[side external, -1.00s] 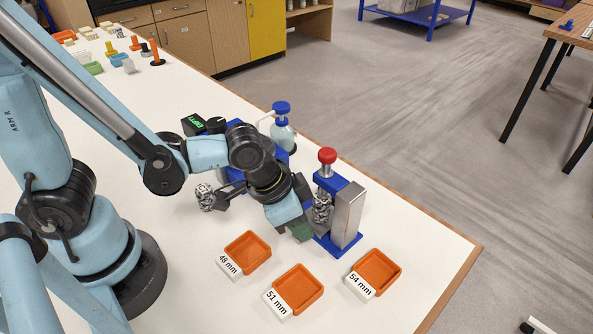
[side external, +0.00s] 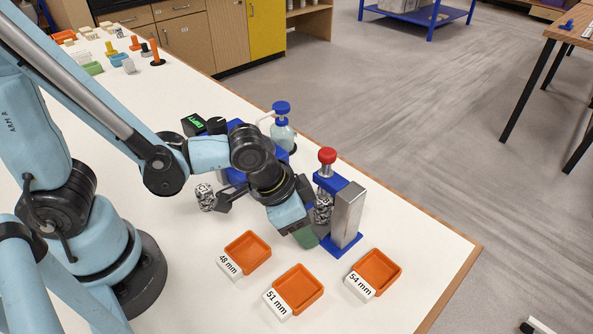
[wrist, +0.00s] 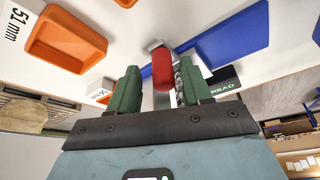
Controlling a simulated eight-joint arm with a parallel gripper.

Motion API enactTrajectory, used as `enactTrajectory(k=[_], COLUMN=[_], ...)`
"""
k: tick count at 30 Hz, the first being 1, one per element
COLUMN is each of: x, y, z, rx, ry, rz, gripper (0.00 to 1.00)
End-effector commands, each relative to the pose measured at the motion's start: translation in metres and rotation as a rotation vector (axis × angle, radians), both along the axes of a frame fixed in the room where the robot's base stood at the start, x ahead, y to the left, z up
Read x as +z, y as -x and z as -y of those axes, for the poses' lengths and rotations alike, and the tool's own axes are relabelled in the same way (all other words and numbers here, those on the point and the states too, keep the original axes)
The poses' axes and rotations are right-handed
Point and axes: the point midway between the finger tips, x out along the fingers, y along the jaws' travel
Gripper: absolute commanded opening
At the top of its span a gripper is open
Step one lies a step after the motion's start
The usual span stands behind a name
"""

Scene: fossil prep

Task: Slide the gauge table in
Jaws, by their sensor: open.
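The gauge (side external: 347,212) stands right of centre in the side view, with a blue base, a silver upright block and a red knob (side external: 327,156) on top. A grey patterned piece (side external: 322,209) sits at its left side. I cannot tell which part is the sliding table. My gripper (side external: 308,236) is low beside the gauge's left front, its green fingers partly hidden by the wrist. In the wrist view my gripper (wrist: 155,88) is open, with a red rounded part (wrist: 163,68) showing between the fingers. Whether the fingers touch anything is unclear.
Orange trays labelled 48 mm (side external: 267,240), 51 mm (side external: 319,291) and 54 mm (side external: 396,264) lie in front. A blue-topped bottle (side external: 282,130) stands behind. Another patterned piece (side external: 205,197) is left of my wrist. The table's right edge is close to the gauge.

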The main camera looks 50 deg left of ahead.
Motion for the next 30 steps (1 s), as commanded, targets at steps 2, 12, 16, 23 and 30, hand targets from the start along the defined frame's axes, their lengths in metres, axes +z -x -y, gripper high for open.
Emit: enactTrajectory(k=[2, 12, 16, 23, 30], x=[0.004, 0.030, 0.040, 0.059, 0.081], y=[0.002, 0.011, 0.015, 0.022, 0.030], z=[-0.001, -0.006, -0.008, -0.012, -0.016], rx=[0.000, 0.000, 0.000, 0.000, 0.000], ry=[-0.001, 0.000, 0.000, 0.000, 0.001], rz=[0.000, 0.000, 0.000, 0.000, 0.000], gripper=[0.49, 0.49, 0.49, 0.49, 0.49])
